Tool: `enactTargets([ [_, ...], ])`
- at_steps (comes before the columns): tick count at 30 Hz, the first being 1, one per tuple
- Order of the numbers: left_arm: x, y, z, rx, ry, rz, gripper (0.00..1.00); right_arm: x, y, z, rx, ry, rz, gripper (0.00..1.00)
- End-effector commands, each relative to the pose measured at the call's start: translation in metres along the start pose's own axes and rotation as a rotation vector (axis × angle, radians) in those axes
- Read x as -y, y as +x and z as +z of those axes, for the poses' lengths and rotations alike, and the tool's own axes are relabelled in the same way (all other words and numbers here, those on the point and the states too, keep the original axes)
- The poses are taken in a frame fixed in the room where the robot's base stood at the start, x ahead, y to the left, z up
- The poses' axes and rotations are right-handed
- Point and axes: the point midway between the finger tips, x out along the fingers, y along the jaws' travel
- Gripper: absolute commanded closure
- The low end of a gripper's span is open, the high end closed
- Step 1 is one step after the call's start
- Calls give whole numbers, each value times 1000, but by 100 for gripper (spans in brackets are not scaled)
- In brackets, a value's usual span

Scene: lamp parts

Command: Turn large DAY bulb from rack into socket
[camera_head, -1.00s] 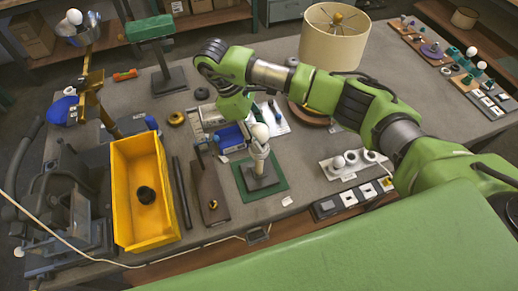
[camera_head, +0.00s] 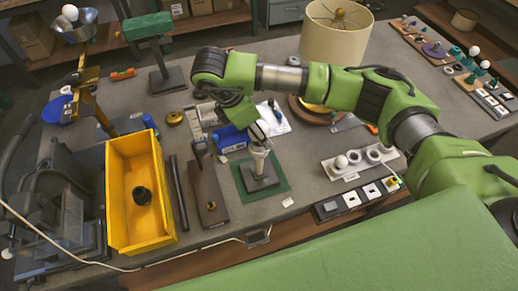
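A white bulb (camera_head: 264,126) sits at the top of the pale socket post (camera_head: 259,152), which stands upright on a green mat (camera_head: 279,184). My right gripper (camera_head: 257,131) is at this bulb, with dark fingers against its side. The fingers are small and partly hidden by my wrist, so I cannot tell whether they are closed on it. The white rack (camera_head: 352,175) to the right holds a round white bulb (camera_head: 341,162) at its left end and ring-shaped places beside it. My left gripper is not in view.
A yellow bin (camera_head: 115,200) with a dark round part inside stands at the left. A brown board (camera_head: 206,190) lies left of the mat. A lampshade (camera_head: 336,32) stands behind my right arm. A row of switches (camera_head: 350,199) lies at the front edge.

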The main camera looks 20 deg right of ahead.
Motion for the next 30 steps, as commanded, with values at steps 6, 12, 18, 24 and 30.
enactTargets([
  [6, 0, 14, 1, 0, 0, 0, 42, 0, 3, -1, 1, -119, 51, 51],
  [12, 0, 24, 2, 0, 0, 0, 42, 0, 3, -1, 0, -213, 90, 51],
  [18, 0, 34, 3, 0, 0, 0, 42, 0, 3, -1, 0, -300, 126, 51],
  [24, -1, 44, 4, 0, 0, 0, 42, 0, 3, -1, 1, -381, 160, 51],
  [30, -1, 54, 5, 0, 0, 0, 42, 0, 2, -1, 0, -453, 189, 51],
])
